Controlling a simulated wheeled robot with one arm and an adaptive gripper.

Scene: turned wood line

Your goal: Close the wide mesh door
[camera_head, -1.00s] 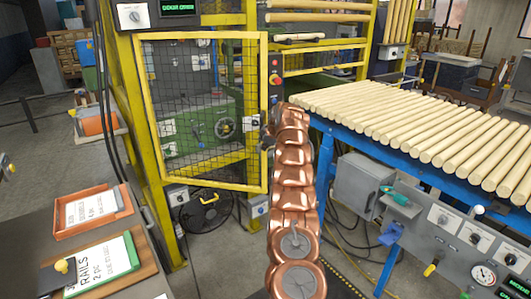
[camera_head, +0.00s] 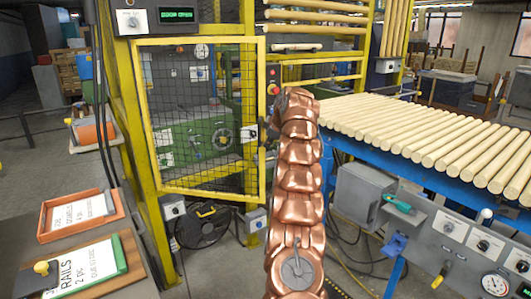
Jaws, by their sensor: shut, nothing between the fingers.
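The wide mesh door (camera_head: 264,75) has a yellow frame with dark wire mesh and stands at the front of the yellow machine enclosure. A small latch plate (camera_head: 249,133) sits at its right edge. The display (camera_head: 178,15) above it reads "DOOR OPEN". My copper arm rises from the bottom of the picture to the right of the door. My gripper (camera_head: 270,129) shows only as a small dark part at the door's right edge, beside the latch. It is shut and empty. Most of it is hidden by my arm, and I cannot tell whether it touches the frame.
A roller conveyor (camera_head: 420,130) with wooden rods on a blue frame stands close on the right, with a control panel (camera_head: 475,240) in front. A bench with an orange tray (camera_head: 83,212) is at lower left. A black fan (camera_head: 203,222) sits on the floor below the door.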

